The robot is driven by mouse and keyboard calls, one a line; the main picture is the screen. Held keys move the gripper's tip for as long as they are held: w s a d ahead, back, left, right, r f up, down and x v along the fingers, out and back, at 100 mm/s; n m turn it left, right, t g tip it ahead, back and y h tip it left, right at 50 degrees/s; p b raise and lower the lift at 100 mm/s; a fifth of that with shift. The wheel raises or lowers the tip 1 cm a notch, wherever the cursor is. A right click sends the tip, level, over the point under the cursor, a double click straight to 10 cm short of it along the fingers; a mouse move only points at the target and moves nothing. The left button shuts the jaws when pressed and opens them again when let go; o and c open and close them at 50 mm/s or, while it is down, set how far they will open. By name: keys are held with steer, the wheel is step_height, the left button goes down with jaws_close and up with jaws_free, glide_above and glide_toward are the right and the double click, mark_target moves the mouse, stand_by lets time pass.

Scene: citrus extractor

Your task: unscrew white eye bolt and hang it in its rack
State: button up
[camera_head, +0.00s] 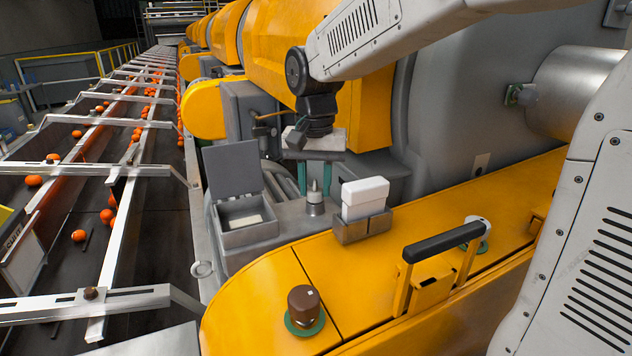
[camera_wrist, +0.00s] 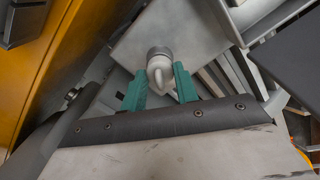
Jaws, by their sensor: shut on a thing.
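In the wrist view the white eye bolt (camera_wrist: 166,76) is a pale ring under a ribbed grey collar. It sits between the two teal fingers of my gripper (camera_wrist: 160,71), which are shut on it. The collar lies against or just in front of a flat grey plate; I cannot tell whether it is threaded in. In the head view my gripper (camera_head: 314,178) points down over the grey machine deck, and the eye bolt cannot be made out there. I cannot identify a rack for it with certainty.
A white block in a holder (camera_head: 364,226), a black handle (camera_head: 442,243) and a brown knob (camera_head: 304,305) sit on the yellow cover. A pale ring (camera_head: 202,269) is at the deck's left edge.

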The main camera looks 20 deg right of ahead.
steer(key=o, duration=0.8)
steer(key=shift+m, duration=0.8)
steer(key=shift+m, duration=0.8)
steer(key=shift+m, duration=0.9)
